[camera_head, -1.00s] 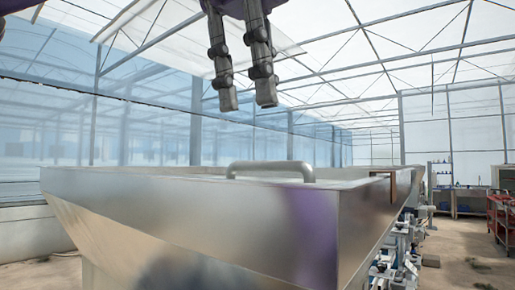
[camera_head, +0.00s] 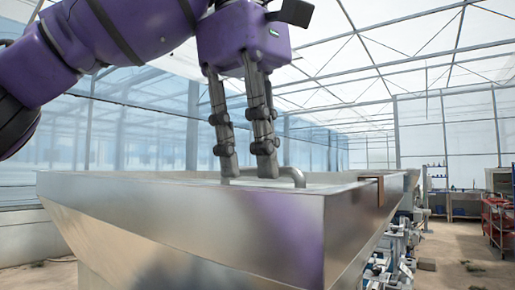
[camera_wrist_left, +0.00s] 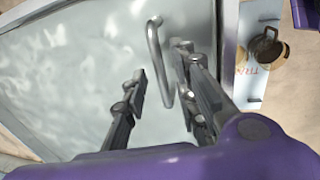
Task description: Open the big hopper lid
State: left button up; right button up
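The big hopper (camera_head: 190,220) is a metal bin with sloping sides in front of me in the head view. Its lid looks shut; in the wrist view the lid (camera_wrist_left: 70,75) is a pale shiny sheet inside the rim. A grey bar handle (camera_head: 293,172) stands on the lid, partly hidden by my fingers. My left gripper (camera_head: 247,172) points down at the handle, fingers apart and open. In the wrist view the handle (camera_wrist_left: 155,50) appears between the fingers of my left gripper (camera_wrist_left: 160,62), with no clear grip on it. My right gripper is not in view.
A brown bracket (camera_head: 371,180) sits on the hopper's right rim. Machine parts (camera_head: 395,250) line the hopper's right side. A red cart (camera_head: 497,222) stands farther right. In the wrist view a round brown fitting (camera_wrist_left: 268,48) lies beyond the rim.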

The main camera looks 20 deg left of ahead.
pick_arm(q)
grip_shut()
jog(key=shift+w, duration=0.1)
dwell(0.3)
